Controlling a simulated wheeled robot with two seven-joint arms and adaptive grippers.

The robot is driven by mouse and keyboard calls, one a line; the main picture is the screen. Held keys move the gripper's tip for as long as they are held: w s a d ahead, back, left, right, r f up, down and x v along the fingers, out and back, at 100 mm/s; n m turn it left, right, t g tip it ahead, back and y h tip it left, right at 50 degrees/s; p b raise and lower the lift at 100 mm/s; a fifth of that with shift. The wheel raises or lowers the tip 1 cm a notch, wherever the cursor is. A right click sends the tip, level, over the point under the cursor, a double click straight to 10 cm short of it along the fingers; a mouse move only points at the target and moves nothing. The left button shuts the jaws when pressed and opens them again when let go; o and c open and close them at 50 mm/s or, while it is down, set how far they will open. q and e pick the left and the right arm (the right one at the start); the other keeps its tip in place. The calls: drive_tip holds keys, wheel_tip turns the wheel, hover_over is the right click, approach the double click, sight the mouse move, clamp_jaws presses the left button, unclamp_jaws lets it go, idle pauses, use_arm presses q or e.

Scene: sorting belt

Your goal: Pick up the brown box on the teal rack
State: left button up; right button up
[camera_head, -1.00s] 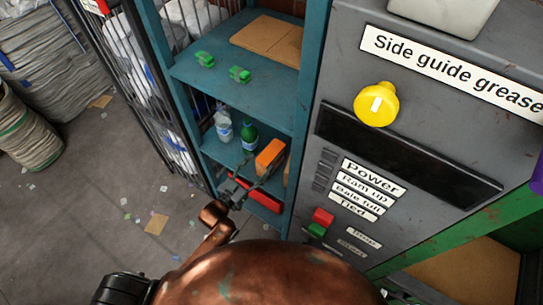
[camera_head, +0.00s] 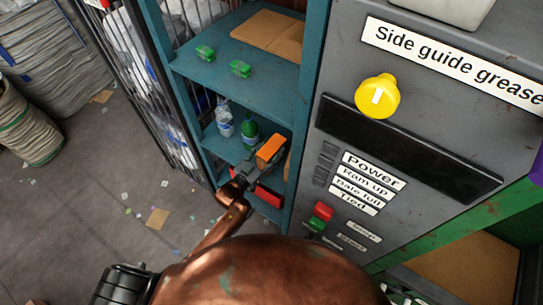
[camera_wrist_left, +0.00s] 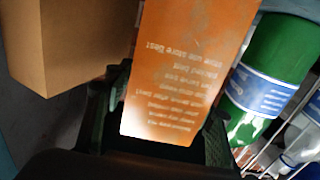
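The brown box (camera_head: 287,166) shows as a narrow strip on the teal rack's (camera_head: 295,205) lower shelf, mostly hidden behind an orange box (camera_head: 271,150). In the left wrist view the brown box (camera_wrist_left: 75,45) stands at the upper left, outside my fingers. My left gripper (camera_head: 252,170) is at the orange box. In the left wrist view the orange box (camera_wrist_left: 190,60) lies between the green fingers of my left gripper (camera_wrist_left: 165,115). I cannot tell whether they press on it. My right gripper is not in view.
A green bottle (camera_head: 250,133) and a clear bottle (camera_head: 224,122) stand left of the orange box. A red item (camera_head: 268,196) is below. Two green pieces (camera_head: 240,68) and a flat brown piece (camera_head: 268,32) lie on the upper shelf. A grey machine (camera_head: 340,110) stands close on the right.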

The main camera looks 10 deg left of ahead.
use_arm(q)
drive_tip(key=c, duration=0.7)
